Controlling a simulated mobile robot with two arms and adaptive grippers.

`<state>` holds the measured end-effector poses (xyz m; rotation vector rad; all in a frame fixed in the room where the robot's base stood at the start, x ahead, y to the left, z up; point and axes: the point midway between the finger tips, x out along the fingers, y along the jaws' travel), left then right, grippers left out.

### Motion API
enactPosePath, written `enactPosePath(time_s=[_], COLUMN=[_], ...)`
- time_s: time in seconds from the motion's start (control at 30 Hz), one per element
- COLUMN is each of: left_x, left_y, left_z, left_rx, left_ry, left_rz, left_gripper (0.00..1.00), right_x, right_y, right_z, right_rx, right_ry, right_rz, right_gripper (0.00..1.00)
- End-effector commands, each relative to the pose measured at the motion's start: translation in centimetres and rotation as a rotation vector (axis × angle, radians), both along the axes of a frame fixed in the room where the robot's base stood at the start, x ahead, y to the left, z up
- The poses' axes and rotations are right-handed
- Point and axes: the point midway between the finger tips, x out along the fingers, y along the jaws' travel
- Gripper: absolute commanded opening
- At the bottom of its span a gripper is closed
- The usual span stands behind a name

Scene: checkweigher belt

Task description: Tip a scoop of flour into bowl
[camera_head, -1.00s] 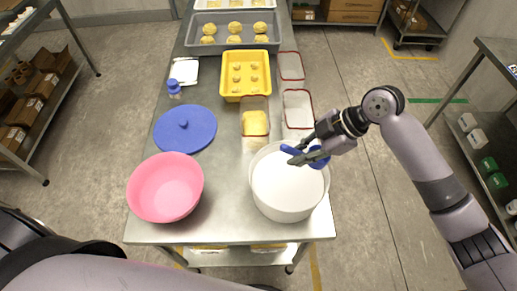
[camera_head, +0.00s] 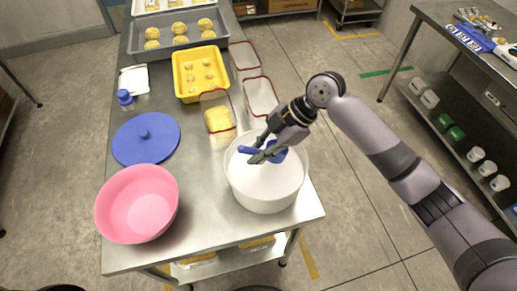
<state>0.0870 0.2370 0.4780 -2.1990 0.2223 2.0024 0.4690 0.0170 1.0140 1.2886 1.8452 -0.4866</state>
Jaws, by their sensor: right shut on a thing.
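A white tub (camera_head: 265,190) with a white filling, which looks like flour, stands at the right front of the steel table. My right gripper (camera_head: 262,156) is over the tub's far part, shut on a blue scoop (camera_head: 246,150). Blue parts of the scoop show on both sides of the fingers; I cannot tell whether it touches the flour or holds any. A pink bowl (camera_head: 138,205) stands at the left front of the table, its inside showing no contents. My left gripper is out of view.
A blue lid (camera_head: 146,138) lies behind the bowl. Behind it are a blue-capped bottle (camera_head: 125,99), a yellow tray (camera_head: 199,74), clear red-rimmed containers (camera_head: 260,96) and a grey pan (camera_head: 179,33) of dough balls. Bare steel (camera_head: 205,220) lies between bowl and tub.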

Motion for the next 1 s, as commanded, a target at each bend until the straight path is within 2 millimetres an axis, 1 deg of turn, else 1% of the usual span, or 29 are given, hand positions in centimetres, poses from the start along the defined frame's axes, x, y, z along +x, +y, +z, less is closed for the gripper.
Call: enactPosePath(time_s=[0.03, 0.07, 0.33, 0.7, 0.83, 1.0], left_x=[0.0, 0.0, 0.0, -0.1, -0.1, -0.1], left_y=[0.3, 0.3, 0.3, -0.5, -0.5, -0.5], left_z=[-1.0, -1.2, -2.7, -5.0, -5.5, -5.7], left_rx=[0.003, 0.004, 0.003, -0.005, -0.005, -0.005], left_ry=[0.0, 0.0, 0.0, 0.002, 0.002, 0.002], left_rz=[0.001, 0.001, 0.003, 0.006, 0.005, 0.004], left_gripper=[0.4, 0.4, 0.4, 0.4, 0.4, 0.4], right_x=[0.0, 0.0, 0.0, 0.0, 0.0, 0.0], right_y=[0.0, 0.0, 0.0, 0.0, 0.0, 0.0], right_z=[-1.0, -1.3, -3.8, -7.6, -8.4, -8.8], right_rx=[0.0, 0.0, 0.001, 0.0, 0.0, 0.0], right_ry=[0.0, 0.001, 0.0, 0.001, 0.0, -0.001], right_rz=[0.0, -0.001, -0.001, -0.001, 0.0, 0.001], right_gripper=[0.0, 0.0, 0.0, 0.0, 0.0, 0.0])
